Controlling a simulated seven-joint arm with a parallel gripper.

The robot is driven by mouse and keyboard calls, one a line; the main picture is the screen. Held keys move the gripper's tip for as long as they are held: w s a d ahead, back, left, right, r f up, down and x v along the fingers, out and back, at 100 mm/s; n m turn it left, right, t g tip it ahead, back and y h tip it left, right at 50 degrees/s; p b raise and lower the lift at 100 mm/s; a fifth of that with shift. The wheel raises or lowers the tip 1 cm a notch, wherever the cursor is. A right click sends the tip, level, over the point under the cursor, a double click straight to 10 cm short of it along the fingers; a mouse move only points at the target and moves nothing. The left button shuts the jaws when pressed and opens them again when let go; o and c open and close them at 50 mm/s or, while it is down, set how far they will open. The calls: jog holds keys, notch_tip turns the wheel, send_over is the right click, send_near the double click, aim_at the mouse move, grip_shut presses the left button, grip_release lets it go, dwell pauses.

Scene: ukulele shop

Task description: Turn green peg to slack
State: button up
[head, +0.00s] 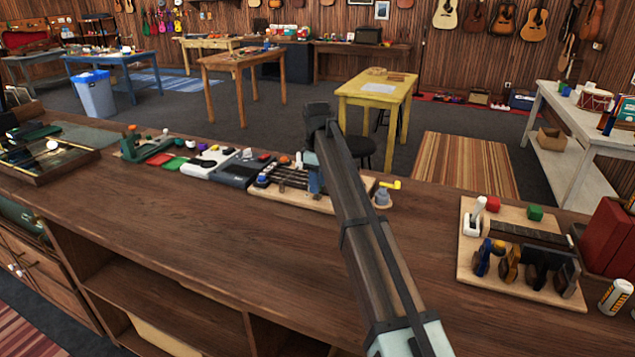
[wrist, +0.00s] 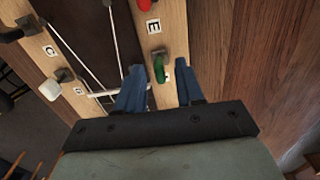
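The green peg (wrist: 159,69) stands on the right wooden rail of the tuning board (wrist: 176,30) in the wrist view. My gripper (wrist: 160,75) is open, with one blue finger on each side of the green peg and a visible gap to it. A red peg (wrist: 144,5) sits farther up the same rail, near an "E" label. A white peg (wrist: 50,90) and a black peg (wrist: 12,36) are on the left rail. In the head view my gripper (head: 315,178) is low over the board (head: 300,203), and the green peg cannot be made out there.
The board lies on a long wooden counter (head: 190,225). A yellow-handled crank (head: 388,186) stands to its right, and a dark grey box (head: 240,172) to its left. Another board (head: 470,262) with several upright parts is far right. The counter's front middle is clear.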

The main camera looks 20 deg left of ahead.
jog(key=shift+f, duration=0.15)
grip_shut()
dwell(0.4)
